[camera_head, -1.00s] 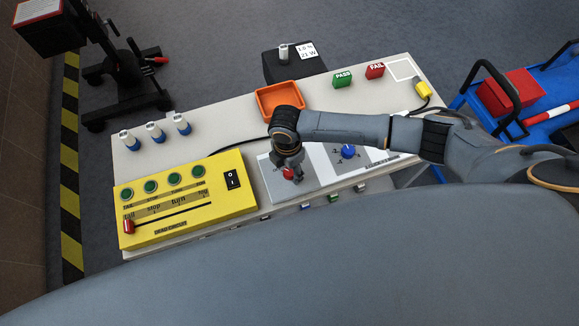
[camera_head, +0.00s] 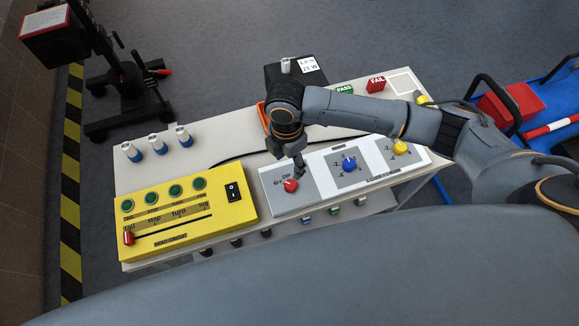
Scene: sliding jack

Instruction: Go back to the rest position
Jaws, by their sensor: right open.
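My right gripper (camera_head: 299,167) hangs over the back part of the grey dial panel (camera_head: 283,202), just behind the red knob (camera_head: 290,186). It is apart from the knob, as far as I can see, and holds nothing visible. My right arm comes in from the right across the table (camera_head: 232,148). My left gripper does not show.
A yellow panel (camera_head: 222,213) with green buttons, a black switch and a red slider (camera_head: 129,238) lies at the left. Blue (camera_head: 349,164) and yellow (camera_head: 400,147) knobs sit to the right. My arm mostly hides an orange tray (camera_head: 262,115).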

